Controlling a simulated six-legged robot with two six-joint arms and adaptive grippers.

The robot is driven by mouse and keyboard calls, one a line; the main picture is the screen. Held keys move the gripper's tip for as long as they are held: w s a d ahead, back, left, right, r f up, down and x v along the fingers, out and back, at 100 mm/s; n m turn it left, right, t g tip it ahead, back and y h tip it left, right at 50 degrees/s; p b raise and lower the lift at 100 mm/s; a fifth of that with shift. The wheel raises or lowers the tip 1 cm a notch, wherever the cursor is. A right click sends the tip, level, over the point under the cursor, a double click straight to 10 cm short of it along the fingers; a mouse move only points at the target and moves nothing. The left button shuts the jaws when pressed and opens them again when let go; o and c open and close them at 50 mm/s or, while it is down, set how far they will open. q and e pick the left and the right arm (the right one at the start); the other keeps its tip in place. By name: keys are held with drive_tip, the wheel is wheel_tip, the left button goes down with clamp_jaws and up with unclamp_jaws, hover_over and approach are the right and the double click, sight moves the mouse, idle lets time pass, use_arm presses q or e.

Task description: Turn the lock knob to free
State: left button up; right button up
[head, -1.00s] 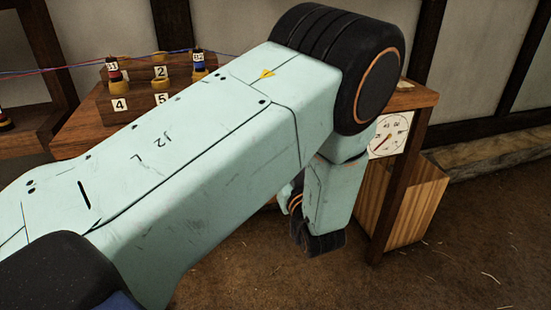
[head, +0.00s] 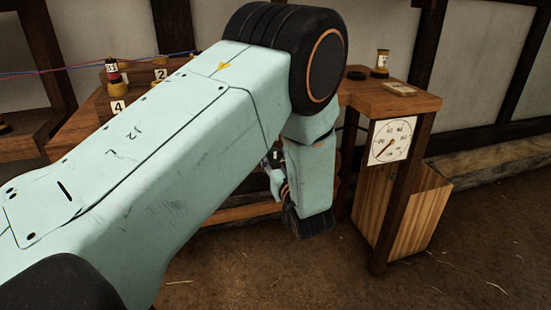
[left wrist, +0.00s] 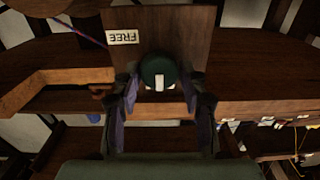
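In the left wrist view the round dark green lock knob (left wrist: 158,66) sits on a brown wooden panel (left wrist: 185,30). It has a white mark at its lower side in that picture. A white FREE label (left wrist: 123,37) shows upside down at its upper left, and the mark does not point to it. My left gripper (left wrist: 160,82) is open, with one finger on each side of the knob; I cannot tell whether they touch it. In the head view my left arm hides the knob and most of the gripper. My right gripper is not in view.
A wooden stand with a white dial (head: 392,141) is right of my left arm. A spool (head: 383,62) and a small plate (head: 399,89) stand on its top. Floor at the front right is clear.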

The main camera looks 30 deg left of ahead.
use_arm(q)
drive_tip(key=c, duration=0.7)
drive_tip(key=shift+o, duration=0.2)
